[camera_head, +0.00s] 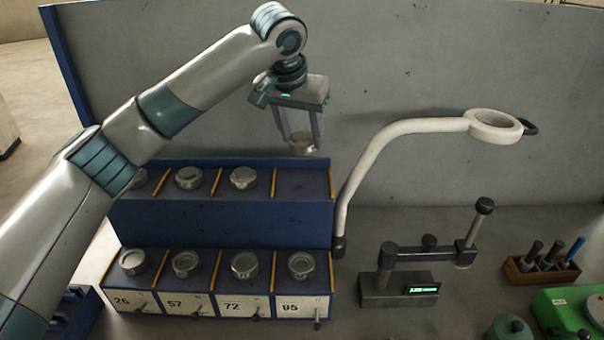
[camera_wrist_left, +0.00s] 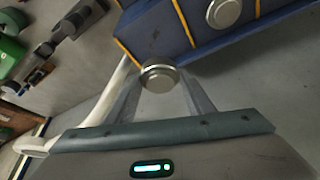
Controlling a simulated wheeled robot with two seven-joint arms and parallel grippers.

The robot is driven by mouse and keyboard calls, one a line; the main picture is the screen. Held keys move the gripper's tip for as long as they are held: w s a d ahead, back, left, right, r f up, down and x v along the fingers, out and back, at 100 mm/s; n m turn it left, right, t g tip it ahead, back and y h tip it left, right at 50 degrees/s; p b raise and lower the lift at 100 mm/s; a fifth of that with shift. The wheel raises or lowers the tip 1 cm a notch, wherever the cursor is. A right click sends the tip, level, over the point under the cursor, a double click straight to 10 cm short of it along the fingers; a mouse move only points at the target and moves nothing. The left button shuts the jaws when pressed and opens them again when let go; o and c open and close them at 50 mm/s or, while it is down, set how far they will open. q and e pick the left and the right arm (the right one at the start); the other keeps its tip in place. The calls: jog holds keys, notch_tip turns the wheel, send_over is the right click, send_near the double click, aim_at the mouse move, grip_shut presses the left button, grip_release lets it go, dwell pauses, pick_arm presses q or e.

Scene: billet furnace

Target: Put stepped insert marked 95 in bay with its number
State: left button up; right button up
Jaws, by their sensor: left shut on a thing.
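My left gripper (camera_head: 302,138) is shut on a round metal stepped insert (camera_head: 303,147), held in the air above the right end of the rack's upper tier. In the left wrist view the insert (camera_wrist_left: 160,77) sits between the two fingertips; I cannot read a number on it. The blue rack (camera_head: 220,222) has a lower tier with bays labelled 26, 57, 72 and 95. The bay labelled 95 (camera_head: 289,307) is at the right end, with a round metal piece (camera_head: 302,265) in it. My right gripper is not in view.
Other inserts (camera_head: 243,178) stand on the upper tier; its rightmost space (camera_head: 300,184) is bare. A white magnifier arm (camera_head: 365,165) rises just right of the rack. A gauge with a green display (camera_head: 400,289) and a wooden tool holder (camera_head: 540,270) stand further right.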

aim_at(301, 154)
pick_arm(q)
notch_tip(301, 154, down, 4)
jog(key=shift+a+f+p, duration=0.1)
jog(key=shift+p, duration=0.85)
jog(key=shift+f, duration=0.45)
jog(key=shift+f+p, duration=0.4)
jog(key=shift+f, duration=0.05)
jog(key=shift+f+p, duration=0.45)
jog(key=shift+f, duration=0.95)
jog(key=shift+f, duration=0.1)
jog(key=o, duration=1.6)
jog(key=shift+f, duration=0.1)
jog(key=shift+s, duration=0.1)
